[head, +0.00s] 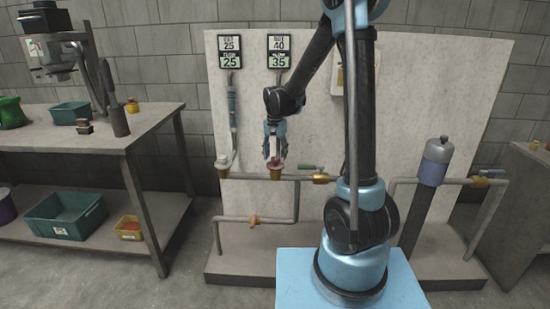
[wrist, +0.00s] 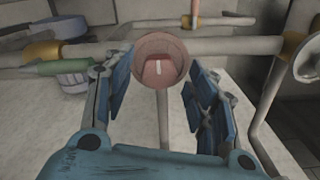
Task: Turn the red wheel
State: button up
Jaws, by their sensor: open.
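The red wheel (head: 276,167) sits on the upper pipe in front of the pale panel, and only a little of it shows below my gripper in the head view. I cannot tell the exact height difference.
Pipes (head: 250,177) run across the panel (head: 240,110), with a green lever (head: 308,168) and brass valve (head: 322,179) to the right. A pale valve (head: 223,163) stands left. A workbench (head: 150,118) is further left, and a grey-blue canister (head: 435,162) stands right.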

jog(key=shift+f, duration=0.5)
jog(key=c, duration=1)
jog(key=shift+c, duration=0.2)
jog(key=shift+n, duration=0.4)
jog(key=shift+d+n, duration=0.15)
jog(key=shift+n, duration=2.15)
jog(key=o, duration=1)
